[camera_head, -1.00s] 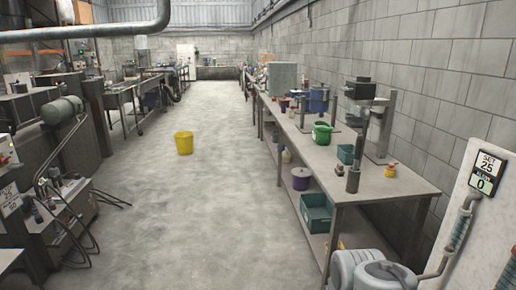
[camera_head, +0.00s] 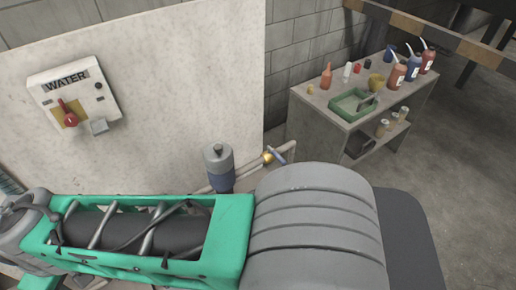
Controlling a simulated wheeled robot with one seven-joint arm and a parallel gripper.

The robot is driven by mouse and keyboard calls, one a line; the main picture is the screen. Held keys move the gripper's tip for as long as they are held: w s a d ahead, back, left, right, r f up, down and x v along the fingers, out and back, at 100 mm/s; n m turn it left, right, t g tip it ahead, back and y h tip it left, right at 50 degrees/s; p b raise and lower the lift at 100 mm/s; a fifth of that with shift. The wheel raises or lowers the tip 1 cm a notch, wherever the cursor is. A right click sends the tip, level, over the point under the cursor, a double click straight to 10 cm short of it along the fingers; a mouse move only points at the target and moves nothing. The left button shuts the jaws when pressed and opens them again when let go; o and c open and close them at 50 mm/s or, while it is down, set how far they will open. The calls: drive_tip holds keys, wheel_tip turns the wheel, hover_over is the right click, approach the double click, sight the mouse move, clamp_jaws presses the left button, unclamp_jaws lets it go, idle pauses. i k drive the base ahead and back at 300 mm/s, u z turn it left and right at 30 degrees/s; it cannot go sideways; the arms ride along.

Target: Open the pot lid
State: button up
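No pot and no pot lid can be made out in the head view. My gripper is not in view. A large grey ribbed drum-shaped body (camera_head: 315,225) fills the lower middle, joined to a green frame (camera_head: 228,240) with a dark cylinder and hoses inside; I cannot tell that either is a pot. A small upright cylinder with a grey top and blue lower part (camera_head: 218,165) stands behind the green frame.
A white panel carries a WATER box (camera_head: 75,93) with a red lever. A pipe with a brass valve (camera_head: 268,157) runs behind the drum. A bench (camera_head: 318,106) at the right holds a green tray (camera_head: 352,105) and several bottles. Floor (camera_head: 450,165) is clear at right.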

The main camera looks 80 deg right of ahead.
sight(218, 156)
drive_tip(key=z, duration=2.35)
drive_tip(key=k, duration=0.9)
drive_tip(key=u, duration=1.2)
drive_tip(key=i, duration=0.75)
drive_tip(key=u, duration=0.5)
